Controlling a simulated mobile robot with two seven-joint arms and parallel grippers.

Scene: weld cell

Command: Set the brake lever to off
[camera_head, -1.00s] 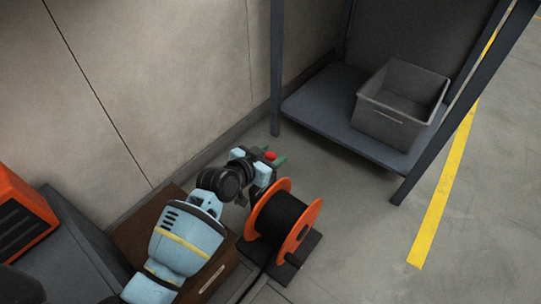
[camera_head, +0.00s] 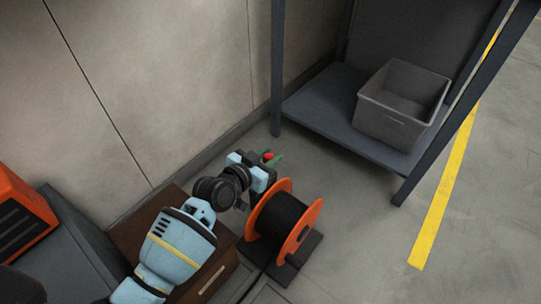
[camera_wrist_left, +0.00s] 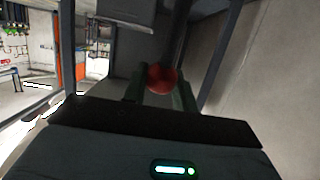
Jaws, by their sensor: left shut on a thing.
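The brake lever shows as a red knob (camera_head: 268,156) beside the cable reel (camera_head: 284,222), which has orange flanges and a dark drum. My left gripper (camera_head: 272,159) is at the knob, with its greenish fingers on either side of it. In the left wrist view the red knob (camera_wrist_left: 162,79) sits between the two fingers of the left gripper (camera_wrist_left: 160,88), which is shut on it. The rest of the lever below the knob is hidden by the gripper. My right gripper is not in view.
A grey bin (camera_head: 402,104) stands on the low shelf (camera_head: 340,118) of a rack at the back right. A brown box (camera_head: 140,225) lies under my left arm. An orange unit (camera_head: 22,222) is at far left. Floor to the right is clear.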

